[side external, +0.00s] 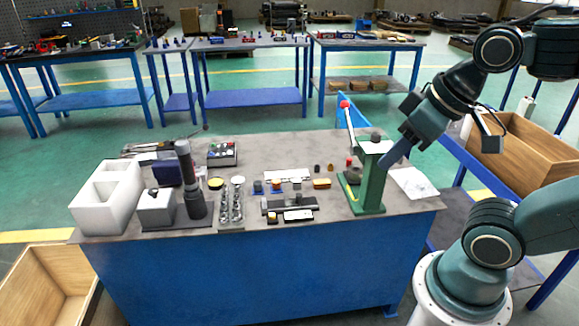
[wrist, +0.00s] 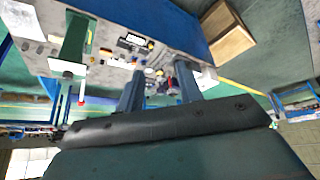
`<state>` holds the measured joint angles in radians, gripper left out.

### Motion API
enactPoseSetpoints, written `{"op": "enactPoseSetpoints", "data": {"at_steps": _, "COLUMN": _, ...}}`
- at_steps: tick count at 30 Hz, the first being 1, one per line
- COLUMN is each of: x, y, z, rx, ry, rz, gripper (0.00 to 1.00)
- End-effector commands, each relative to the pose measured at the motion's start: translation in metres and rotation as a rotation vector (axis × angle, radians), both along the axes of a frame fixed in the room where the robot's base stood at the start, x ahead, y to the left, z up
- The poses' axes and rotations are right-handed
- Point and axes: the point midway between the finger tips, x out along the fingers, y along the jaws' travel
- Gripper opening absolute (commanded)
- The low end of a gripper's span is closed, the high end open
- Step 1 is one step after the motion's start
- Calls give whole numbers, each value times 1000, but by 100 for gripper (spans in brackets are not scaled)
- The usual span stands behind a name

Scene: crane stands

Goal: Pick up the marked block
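Several small blocks lie mid-table in the side view; I cannot tell which one is marked. My gripper (side external: 393,160) is above the table's right part, beside the green press and away from those blocks. In the wrist view my gripper (wrist: 159,70) has its two fingers apart with nothing held between them. The blocks beyond the fingers are small and blurred there.
The green press (side external: 372,180) with a red-knobbed lever stands close to my gripper; it also shows in the wrist view (wrist: 73,42). A white foam holder (side external: 105,200), a dark cylinder (side external: 190,180) and chrome parts (side external: 231,205) stand left. A wooden crate (side external: 530,160) is at right.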

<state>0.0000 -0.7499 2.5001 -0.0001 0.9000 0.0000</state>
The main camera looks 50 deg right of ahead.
Motion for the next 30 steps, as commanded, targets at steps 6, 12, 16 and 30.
{"op": "enactPoseSetpoints", "data": {"at_steps": 6, "x": 0, "y": 0, "z": 0, "rx": 0, "ry": 0, "rz": 0, "gripper": 42}}
{"op": "enactPoseSetpoints", "data": {"at_steps": 12, "x": 0, "y": 0, "z": 0, "rx": 0, "ry": 0, "rz": 0, "gripper": 49}}
{"op": "enactPoseSetpoints", "data": {"at_steps": 16, "x": 0, "y": 0, "z": 0, "rx": 1, "ry": 0, "rz": -2, "gripper": 49}}
{"op": "enactPoseSetpoints", "data": {"at_steps": 30, "x": 50, "y": -6, "z": 16, "rx": 105, "ry": 40, "rz": -199, "gripper": 49}}
